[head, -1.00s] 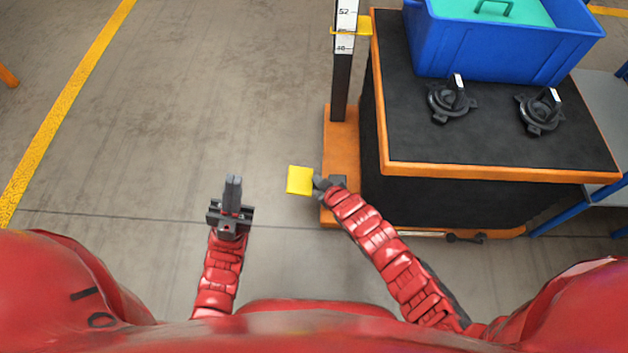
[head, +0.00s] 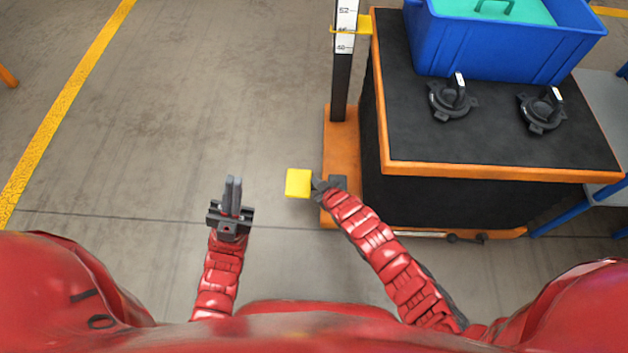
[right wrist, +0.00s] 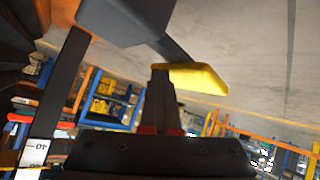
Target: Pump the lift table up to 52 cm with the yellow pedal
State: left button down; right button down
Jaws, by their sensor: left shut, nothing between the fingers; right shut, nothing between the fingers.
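The yellow pedal (head: 298,183) sits low at the left of the lift table's orange base (head: 341,140). My right gripper (head: 318,187) is shut and empty at the pedal's right edge. In the right wrist view the fingertips (right wrist: 160,76) overlap the pedal's edge (right wrist: 200,78); I cannot tell whether they touch. The lift table (head: 480,169) has a black top with an orange rim. A yellow pointer (head: 364,25) crosses the height scale (head: 345,14) below the 52 mark. My left gripper (head: 233,181) is shut and empty over bare floor.
A blue crate (head: 500,50) with a turquoise inside and two black handled parts (head: 450,100) (head: 541,113) stand on the table top. A grey and blue shelf (head: 600,105) is at the right. The floor on the left is clear, with a yellow line (head: 70,95).

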jog(key=shift+a+f+b, duration=0.3)
jog(key=shift+f+b, duration=0.35)
jog(key=shift+f, duration=0.25)
dwell(0.4)
jog(key=shift+d+r+p, duration=0.25)
jog(key=shift+r+p, duration=0.25)
jog(key=shift+r, duration=0.2)
jog(key=shift+d+r+p, duration=0.2)
jog(key=shift+r+p, duration=0.3)
jog(key=shift+r, duration=0.25)
jog(key=shift+d+r+p, duration=0.25)
jog(key=shift+r+p, duration=0.25)
jog(key=shift+r, duration=0.2)
jog(key=r+p, duration=0.1)
jog(key=d+r+p, duration=0.1)
jog(key=r, duration=0.1)
jog(key=d+r+p, duration=0.1)
jog(key=shift+r, duration=0.35)
jog(key=shift+s, duration=0.1)
